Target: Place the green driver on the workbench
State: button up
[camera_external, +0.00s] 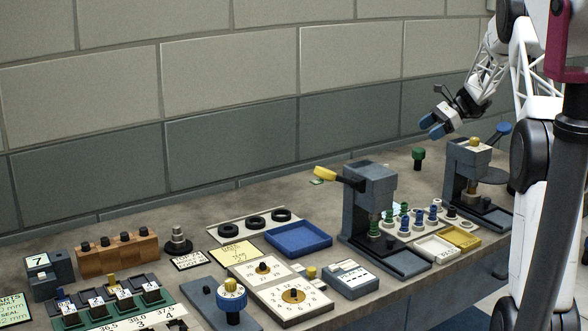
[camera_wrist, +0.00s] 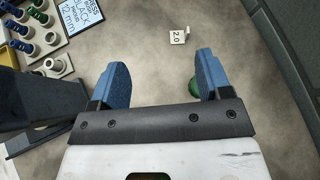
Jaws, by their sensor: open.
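A green driver-like piece (camera_external: 418,154) with a dark lower part stands upright on the workbench (camera_external: 340,205), between the two grey presses and towards the wall. My gripper (camera_external: 431,126) is in the air above and slightly right of it in the external view, with blue fingers spread and nothing between them. In the wrist view my gripper (camera_wrist: 160,66) is open, and a green round thing (camera_wrist: 194,87) shows beside the right finger, partly hidden by it. Other green pieces (camera_external: 389,216) stand among blue ones on a pale rack.
Grey presses stand at the left (camera_external: 370,190) and right (camera_external: 468,165) of the green piece. A small white card marked 2.0 (camera_wrist: 178,37) lies ahead on the bench. A blue tray (camera_external: 298,239), yellow tray (camera_external: 462,238) and dial boards occupy the front. Bare bench surrounds the green piece.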

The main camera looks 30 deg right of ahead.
jog(key=s+a+r+n+g+h, duration=0.1)
jog(key=s+a+r+n+h, duration=0.2)
jog(key=s+a, duration=0.5)
jog(key=s+a+r+n+g, duration=0.25)
jog(key=a+r+n, duration=0.2)
jog(key=a, duration=0.85)
jog(key=s+a+r+n+g+h, duration=0.1)
jog(key=s+a+r+n+h, duration=0.1)
jog(key=s+a+r, duration=0.6)
jog(key=s+a+f+n+h, duration=0.2)
jog(key=s+a, duration=0.3)
jog(key=s, duration=0.3)
jog(key=s+a+f+n+t+h, duration=0.1)
jog(key=s+a+f+n+h, duration=0.1)
jog(key=s+a+n, duration=0.3)
jog(key=s+a+f+n+t+h, duration=0.1)
jog(key=s+a+n, duration=0.3)
jog(key=s, duration=0.9)
jog(key=shift+s+a+f+h, duration=0.25)
jog(key=shift+a+f+h, duration=0.15)
jog(key=shift+a+f, duration=0.5)
jog(key=shift+a+r+n, duration=0.15)
jog(key=shift+r+n, duration=0.05)
jog(key=shift+n, duration=0.05)
